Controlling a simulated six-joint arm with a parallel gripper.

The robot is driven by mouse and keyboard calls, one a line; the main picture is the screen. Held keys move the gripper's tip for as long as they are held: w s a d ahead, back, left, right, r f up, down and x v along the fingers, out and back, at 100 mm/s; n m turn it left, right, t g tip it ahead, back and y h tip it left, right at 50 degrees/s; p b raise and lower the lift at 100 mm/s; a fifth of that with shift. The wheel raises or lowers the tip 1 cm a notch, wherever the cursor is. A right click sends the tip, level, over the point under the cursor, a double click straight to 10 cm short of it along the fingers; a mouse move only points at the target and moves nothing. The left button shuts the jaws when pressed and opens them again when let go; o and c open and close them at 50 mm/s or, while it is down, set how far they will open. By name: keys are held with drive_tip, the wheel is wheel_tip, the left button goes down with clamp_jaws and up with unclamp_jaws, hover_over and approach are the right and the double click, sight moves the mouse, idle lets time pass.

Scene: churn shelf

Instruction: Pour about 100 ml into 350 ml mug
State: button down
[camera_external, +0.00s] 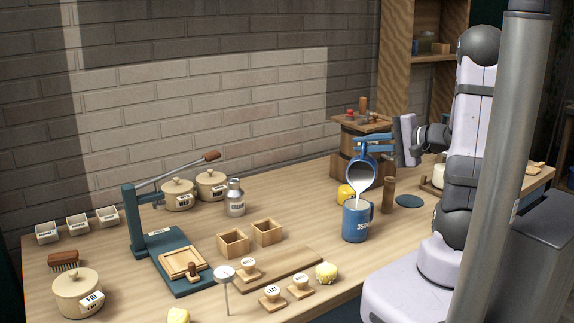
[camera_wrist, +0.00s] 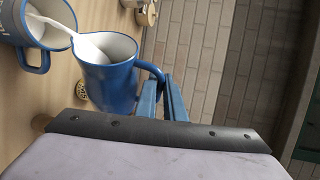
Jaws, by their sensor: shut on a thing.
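My gripper (camera_external: 374,146) is shut on the handle of a blue jug (camera_external: 359,175) with a white inside. The jug is held tilted above a blue mug (camera_external: 356,224) marked 350, which stands upright on the table. A white stream runs from the jug's lip into the mug. In the wrist view the blue gripper fingers (camera_wrist: 162,97) are at the handle of the jug (camera_wrist: 107,85). White liquid shows in the jug, and the stream reaches the mug (camera_wrist: 34,60) at the upper left. The liquid level in the mug is hard to read.
A yellow ball-shaped lump (camera_external: 345,194) sits just behind the mug. A brown wooden cylinder (camera_external: 389,195) and a dark round coaster (camera_external: 409,201) are at its right. A board (camera_external: 280,274) with stamps nearby lies left of the mug.

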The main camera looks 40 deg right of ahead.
drive_tip(key=shift+s+a, duration=0.1)
drive_tip(key=shift+r+p, duration=0.2)
drive_tip(key=shift+p, duration=0.1)
drive_tip(key=shift+w+d+p, duration=0.35)
drive_tip(key=shift+d+p, duration=0.05)
drive_tip(key=shift+p, duration=0.4)
drive_tip(key=shift+w+d+f+m+g+y+p, duration=0.35)
drive_tip(key=shift+w+d+m+p, duration=0.35)
drive_tip(key=shift+p, duration=0.55)
drive_tip(key=shift+d+f, duration=0.1)
drive_tip(key=shift+f, duration=0.3)
drive_tip(key=shift+s, duration=0.1)
